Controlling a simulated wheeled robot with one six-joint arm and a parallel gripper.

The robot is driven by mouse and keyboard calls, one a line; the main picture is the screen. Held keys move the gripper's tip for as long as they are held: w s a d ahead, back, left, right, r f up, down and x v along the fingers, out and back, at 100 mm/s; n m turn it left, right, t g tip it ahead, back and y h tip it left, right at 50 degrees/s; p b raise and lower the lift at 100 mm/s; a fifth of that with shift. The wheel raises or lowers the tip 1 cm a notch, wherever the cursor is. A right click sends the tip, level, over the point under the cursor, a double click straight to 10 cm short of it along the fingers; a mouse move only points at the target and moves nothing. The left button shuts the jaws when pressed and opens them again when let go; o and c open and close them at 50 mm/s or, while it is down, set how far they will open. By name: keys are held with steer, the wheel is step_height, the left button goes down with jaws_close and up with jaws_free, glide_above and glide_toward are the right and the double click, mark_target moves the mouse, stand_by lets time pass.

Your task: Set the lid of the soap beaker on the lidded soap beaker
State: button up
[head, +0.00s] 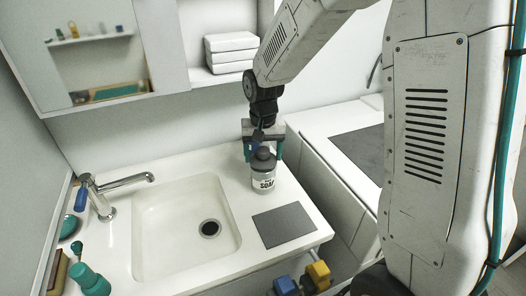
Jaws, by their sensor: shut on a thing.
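The soap beaker (263,181) stands upright on the white counter, right of the sink. It is a pale grey vessel with a label reading SOAP. The dark grey lid (263,156) is at the beaker's mouth, with a rounded knob on top. My gripper (263,154) points down over the beaker, its teal fingers on either side of the lid, shut on it. The lid looks level, but I cannot tell whether it rests on the rim or hangs just above it.
The sink basin (165,232) with its chrome faucet (117,184) lies to the left. A flat grey mat (285,225) lies in front of the beaker. A teal bottle (92,280) stands at the front left. Folded white towels (231,52) sit on a shelf behind.

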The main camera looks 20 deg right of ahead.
steer(key=shift+f, duration=0.6)
steer(key=o, duration=1.1)
steer(key=shift+c, duration=0.2)
steer(key=shift+r, duration=0.1)
step_height(320, 180, up, 8)
steer(key=shift+f, duration=0.2)
